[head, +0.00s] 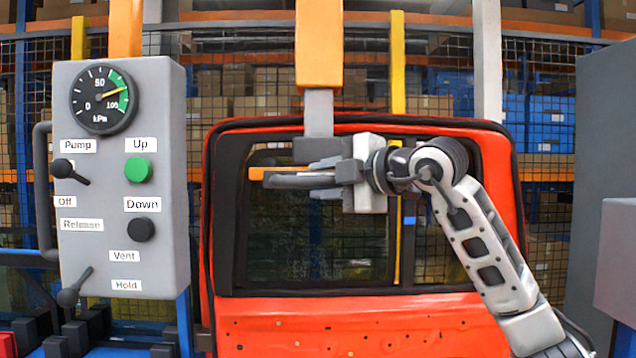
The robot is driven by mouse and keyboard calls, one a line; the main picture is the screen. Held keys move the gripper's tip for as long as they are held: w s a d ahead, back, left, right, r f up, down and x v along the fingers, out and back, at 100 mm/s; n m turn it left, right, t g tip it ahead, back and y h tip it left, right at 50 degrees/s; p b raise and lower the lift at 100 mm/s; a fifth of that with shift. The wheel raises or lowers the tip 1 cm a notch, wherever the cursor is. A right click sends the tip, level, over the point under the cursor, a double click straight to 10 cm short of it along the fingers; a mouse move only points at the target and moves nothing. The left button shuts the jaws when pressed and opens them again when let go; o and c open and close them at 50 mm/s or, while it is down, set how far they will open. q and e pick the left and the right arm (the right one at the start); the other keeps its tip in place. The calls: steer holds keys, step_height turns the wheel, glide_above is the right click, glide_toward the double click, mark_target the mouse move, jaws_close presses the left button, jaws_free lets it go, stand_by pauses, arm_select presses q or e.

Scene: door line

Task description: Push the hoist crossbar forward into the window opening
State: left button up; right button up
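The orange hoist mast (319,45) hangs from the top, with a grey lower section ending in a dark block. The hoist crossbar (258,174) shows as a thin orange strip with a dark grey bar along it, level across the upper part of the window opening (315,240). The opening is dark-framed, in a red door (360,325). My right gripper (325,180) comes in from the right; its light fingers sit above and below the dark bar and appear shut on it. The crossbar's right part is hidden behind my gripper. My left gripper is out of view.
A grey control box (120,230) with a gauge (103,97), green Up button (138,170), black Down button (141,229) and levers stands at the left. A grey panel (605,150) stands at the right. Mesh fencing and shelved boxes lie behind the door.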

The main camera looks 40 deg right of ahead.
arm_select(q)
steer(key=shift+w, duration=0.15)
arm_select(e)
steer(key=shift+o, duration=0.3)
steer(key=shift+a, duration=0.1)
steer(key=shift+s, duration=0.25)
arm_select(q)
steer(key=b, duration=0.2)
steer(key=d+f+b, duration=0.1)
steer(key=b, duration=0.2)
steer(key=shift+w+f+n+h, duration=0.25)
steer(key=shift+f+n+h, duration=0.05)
arm_select(e)
steer(key=v, duration=1.5)
steer(key=shift+s, duration=0.15)
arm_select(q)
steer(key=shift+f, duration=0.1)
